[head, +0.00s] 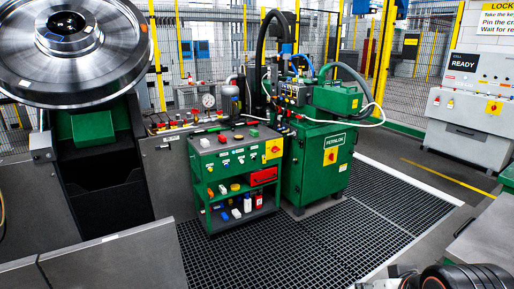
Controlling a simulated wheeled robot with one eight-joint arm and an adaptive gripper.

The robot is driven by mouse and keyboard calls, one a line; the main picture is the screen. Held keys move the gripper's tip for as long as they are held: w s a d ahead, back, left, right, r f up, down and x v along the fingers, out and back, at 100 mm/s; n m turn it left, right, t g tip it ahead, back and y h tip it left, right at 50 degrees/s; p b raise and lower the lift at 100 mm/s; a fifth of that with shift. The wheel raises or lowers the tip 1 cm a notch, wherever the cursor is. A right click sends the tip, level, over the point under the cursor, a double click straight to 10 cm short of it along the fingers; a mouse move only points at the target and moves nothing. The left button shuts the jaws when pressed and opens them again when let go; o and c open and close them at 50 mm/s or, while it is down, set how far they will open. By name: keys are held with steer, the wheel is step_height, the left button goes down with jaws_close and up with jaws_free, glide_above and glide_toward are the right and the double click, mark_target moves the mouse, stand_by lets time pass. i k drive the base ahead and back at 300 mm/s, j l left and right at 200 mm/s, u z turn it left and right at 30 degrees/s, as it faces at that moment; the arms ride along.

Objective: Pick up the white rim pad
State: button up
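A red block and a green block lie farther right on the same top. My gripper's fingers do not show. Only dark rounded parts with an orange ring, apparently of my arm, show at the bottom right corner, far from the cart.
The cart's lower shelves hold bottles and a red box (263,176). A green machine (318,160) stands right of the cart. A large steel wheel (72,50) stands at the left. Dark floor grating (330,240) in front of the cart is clear.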

mark_target(205, 143)
steer(key=i+u, duration=0.15)
steer(key=i, duration=0.65)
steer(key=i+u, duration=0.1)
steer(key=i, duration=0.65)
steer(key=i+l+u, duration=0.15)
steer(key=i, duration=0.65)
steer(key=i+j+u, duration=0.25)
steer(key=i+u, duration=0.15)
steer(key=i, duration=0.2)
steer(key=i+u, duration=0.45)
steer(key=i, duration=0.15)
steer(key=i+l+u, duration=0.2)
steer(key=i+u, duration=0.2)
steer(key=i, duration=0.25)
